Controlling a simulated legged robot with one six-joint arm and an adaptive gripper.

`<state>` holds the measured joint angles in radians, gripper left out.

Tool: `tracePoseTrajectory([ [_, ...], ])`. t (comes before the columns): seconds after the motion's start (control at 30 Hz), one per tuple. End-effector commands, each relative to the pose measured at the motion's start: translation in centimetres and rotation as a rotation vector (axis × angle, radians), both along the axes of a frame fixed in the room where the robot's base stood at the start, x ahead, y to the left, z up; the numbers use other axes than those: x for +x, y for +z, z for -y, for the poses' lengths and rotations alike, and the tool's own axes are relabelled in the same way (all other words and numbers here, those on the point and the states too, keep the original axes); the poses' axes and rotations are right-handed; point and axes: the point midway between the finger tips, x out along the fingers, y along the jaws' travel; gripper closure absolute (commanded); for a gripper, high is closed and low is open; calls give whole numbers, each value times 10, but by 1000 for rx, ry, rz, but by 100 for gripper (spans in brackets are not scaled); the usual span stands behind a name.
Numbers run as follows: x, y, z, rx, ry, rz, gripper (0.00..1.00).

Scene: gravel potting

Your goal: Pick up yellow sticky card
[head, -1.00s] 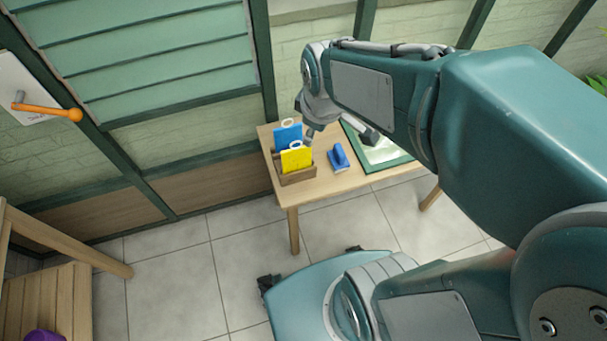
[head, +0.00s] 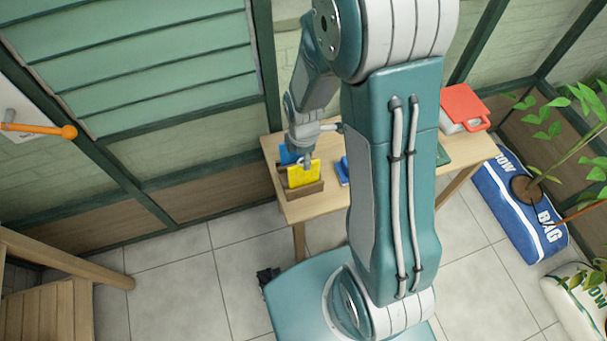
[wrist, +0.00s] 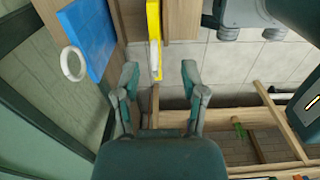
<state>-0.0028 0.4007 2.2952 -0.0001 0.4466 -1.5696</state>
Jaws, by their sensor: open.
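The yellow sticky card (head: 304,174) stands upright in a wooden holder (head: 303,191) on the small table. In the wrist view the yellow card (wrist: 154,38) is seen nearly edge-on, with a pale ring at its lower end. My gripper (wrist: 158,74) is open, and its two fingers lie to the left and right of the card's near end. I cannot tell whether they touch it. In the head view my gripper (head: 305,160) is at the card's top and hides its ring. A blue card (wrist: 88,36) with a white ring stands to the left, outside the fingers.
The small wooden table (head: 322,204) stands against the wall. A blue tool (head: 342,170) lies just right of the holder, partly hidden by my arm. A red-and-white case (head: 464,108) is at the table's right. A blue-and-white bag (head: 520,205) lies on the floor.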

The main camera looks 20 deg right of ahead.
Motion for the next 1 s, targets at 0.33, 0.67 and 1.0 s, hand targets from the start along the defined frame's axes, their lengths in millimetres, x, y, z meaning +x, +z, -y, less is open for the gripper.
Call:
tracePoseTrajectory([
  [0.33, 3, -33, 2, 0, -2, -3, 46],
  [0.67, 5, -60, 2, 0, -2, 1, 46],
  [1.0, 5, -59, 2, 0, -2, 1, 100],
])
